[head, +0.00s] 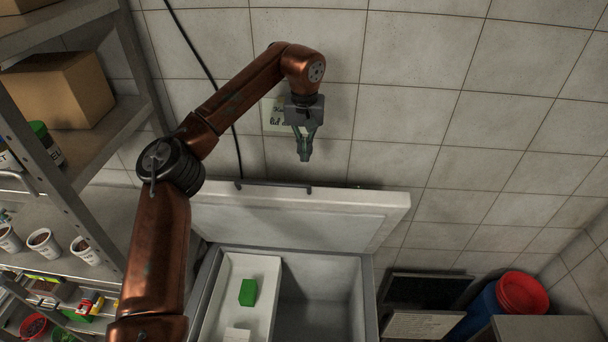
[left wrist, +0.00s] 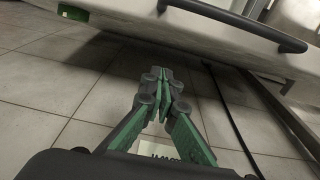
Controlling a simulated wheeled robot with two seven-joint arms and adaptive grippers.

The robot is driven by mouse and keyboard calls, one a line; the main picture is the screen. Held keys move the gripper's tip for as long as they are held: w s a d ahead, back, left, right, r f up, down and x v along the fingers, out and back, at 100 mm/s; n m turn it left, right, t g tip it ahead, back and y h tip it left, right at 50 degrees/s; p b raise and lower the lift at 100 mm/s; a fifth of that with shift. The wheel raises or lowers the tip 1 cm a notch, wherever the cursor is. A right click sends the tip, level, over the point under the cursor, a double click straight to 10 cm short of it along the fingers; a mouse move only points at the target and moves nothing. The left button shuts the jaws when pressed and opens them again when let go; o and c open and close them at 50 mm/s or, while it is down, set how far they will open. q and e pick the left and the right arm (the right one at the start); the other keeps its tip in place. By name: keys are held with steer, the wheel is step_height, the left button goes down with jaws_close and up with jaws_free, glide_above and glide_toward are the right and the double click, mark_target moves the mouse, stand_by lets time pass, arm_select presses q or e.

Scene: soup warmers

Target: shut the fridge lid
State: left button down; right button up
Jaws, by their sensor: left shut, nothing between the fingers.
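The fridge is a white chest with a grey rim (head: 368,300), standing open against the tiled wall. Its white lid (head: 340,218) is raised and leans up near the wall, with a dark bar handle along its upper edge. My left gripper (head: 305,155) is above the lid's upper edge, close to the wall, pointing down; it is shut and empty. In the left wrist view the gripper (left wrist: 163,75) has its green-padded fingers together, with the lid's edge and black handle (left wrist: 235,22) beyond the tips, apart from them. My right gripper is not in view.
A green box (head: 248,292) is inside the chest on a white ledge. A metal shelf (head: 95,140) with a cardboard box (head: 60,88) stands at the left. A blue bin with a red lid (head: 522,293) is at the lower right. A black cable hangs on the wall.

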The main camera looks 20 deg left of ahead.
arm_select(q)
steer(key=s+f, duration=0.1)
steer(key=f, duration=0.1)
steer(key=s+f+p, duration=0.1)
steer(key=f, duration=0.1)
steer(key=s+f+p, duration=0.1)
steer(key=f, duration=0.1)
steer(key=shift+d, duration=0.35)
steer(key=shift+f, duration=0.15)
steer(key=shift+d, duration=0.1)
